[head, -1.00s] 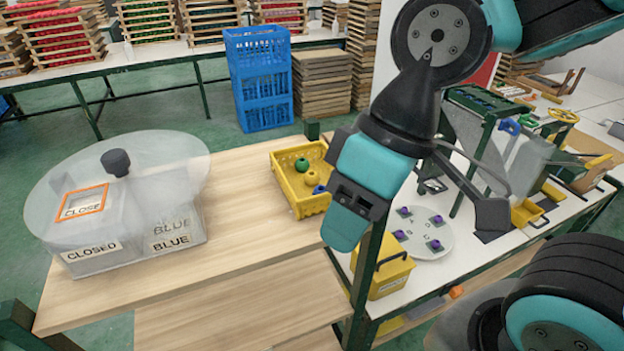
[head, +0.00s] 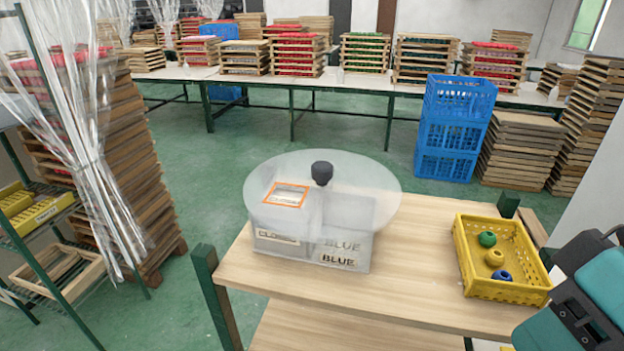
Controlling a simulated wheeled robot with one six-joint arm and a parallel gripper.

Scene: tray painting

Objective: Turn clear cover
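The clear round cover (head: 365,178) lies flat on top of a grey box (head: 358,214) on the wooden table. It has a black knob (head: 322,172) near its middle and an orange-framed opening (head: 286,195) toward the front left, over the part labelled CLOSED. The box's front labels read CLOSED and BLUE. A teal and black part of my arm shows at the lower right edge, well right of the cover. My gripper's fingertips cannot be made out there, and nothing of mine touches the cover.
A yellow crate (head: 508,292) with green, yellow and blue pieces stands on the table's right side. The wooden tabletop (head: 405,285) between box and crate is clear. Blue crates (head: 455,130) stand behind on the floor. A plastic curtain and shelf are at left.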

